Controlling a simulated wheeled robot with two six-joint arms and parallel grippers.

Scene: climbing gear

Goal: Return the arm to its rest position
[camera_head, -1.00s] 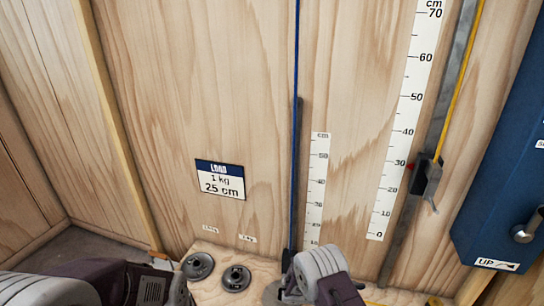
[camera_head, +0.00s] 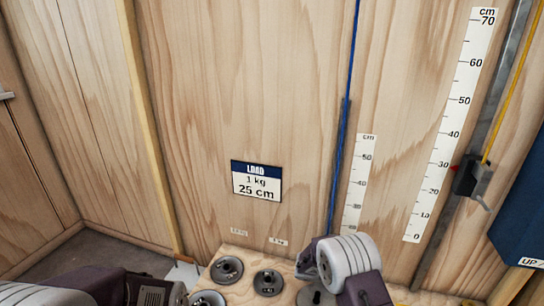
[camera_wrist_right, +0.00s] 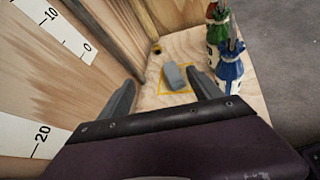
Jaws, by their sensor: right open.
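My right arm (camera_head: 348,262), with a white ribbed sleeve and purple links, shows at the bottom centre of the head view, in front of the wooden wall. In the right wrist view my right gripper (camera_wrist_right: 160,76) has its two grey fingers spread apart, with nothing held between them. Beyond the fingers a grey block (camera_wrist_right: 176,78) lies inside a yellow outlined square on a wooden board. My left arm (camera_head: 80,290) shows at the bottom left corner of the head view; its fingers are not seen.
Round grey discs (camera_head: 227,269) sit on the wooden ledge below a load sign (camera_head: 256,181). A blue cord (camera_head: 347,75) hangs by a short scale. A taller scale (camera_head: 451,130) and a slider (camera_head: 474,181) stand right. Blue and green wrapped objects (camera_wrist_right: 229,68) stand beside the block.

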